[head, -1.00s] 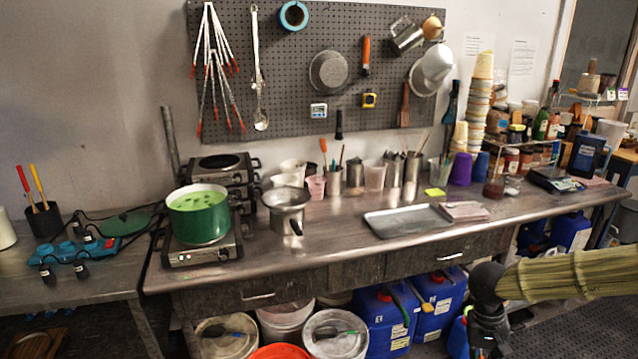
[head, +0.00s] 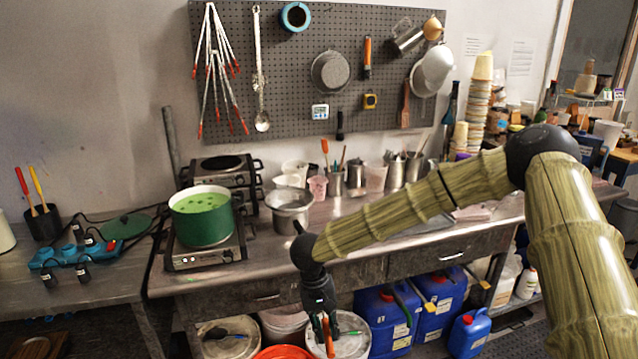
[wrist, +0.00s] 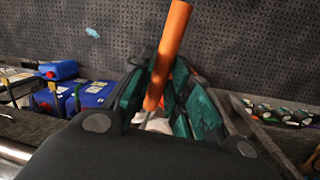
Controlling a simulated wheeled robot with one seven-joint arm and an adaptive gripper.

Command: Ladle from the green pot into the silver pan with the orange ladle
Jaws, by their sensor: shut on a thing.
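The green pot (head: 203,226) stands on a hotplate at the left of the bench, filled with bright green liquid with darker bits. The silver pan (head: 290,221) stands just right of it on the bench. My gripper (head: 325,326) is low in front of the bench edge, below and right of the pan, apart from both vessels. Its teal fingers show in the wrist view (wrist: 154,104), shut around the orange handle of the ladle (wrist: 170,45). The handle also shows between the fingers in the head view (head: 328,338). The ladle's bowl is hidden.
The hotplate (head: 207,258) sits near the bench's front edge, with a stacked burner (head: 221,163) behind. Cups and utensil holders (head: 356,176) stand behind the pan. Blue jugs (head: 388,318) and lidded buckets (head: 337,345) are below the bench. My arm crosses in front of the bench's right half.

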